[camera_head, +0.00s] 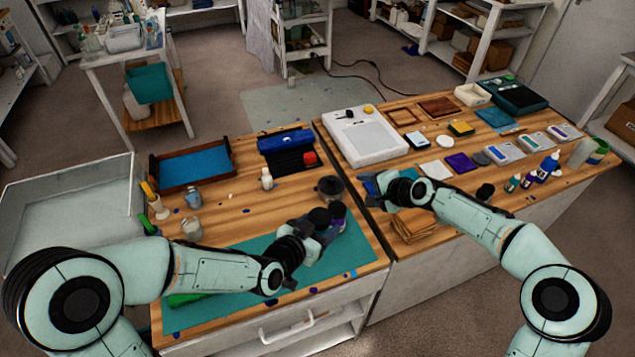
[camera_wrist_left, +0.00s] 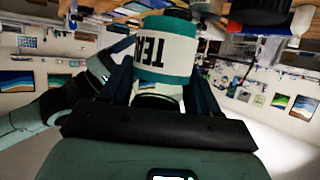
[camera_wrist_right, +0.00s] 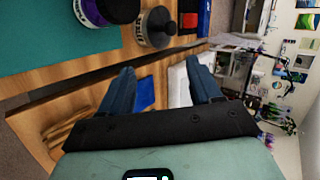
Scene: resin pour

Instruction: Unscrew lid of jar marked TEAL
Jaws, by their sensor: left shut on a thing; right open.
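The jar marked TEAL (camera_wrist_left: 165,58) is between the fingers of my left gripper (camera_wrist_left: 160,82) in the left wrist view. It has a white label with dark letters and teal bands, and its far end looks dark. My left gripper (camera_head: 310,229) is shut on it above the teal mat, with a black lid (camera_head: 320,216) showing at the fingers in the head view. My right gripper (camera_wrist_right: 160,72) is open and empty. In the head view the right gripper (camera_head: 376,184) is over the right-hand table, apart from the jar.
A purple-banded jar (camera_wrist_right: 90,12) and a grey jar (camera_wrist_right: 156,28) with dark lids stand near the left table's edge. A teal mat (camera_head: 235,312) covers the front left. A wooden stack (camera_head: 408,228) lies below my right gripper. A narrow gap separates the tables.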

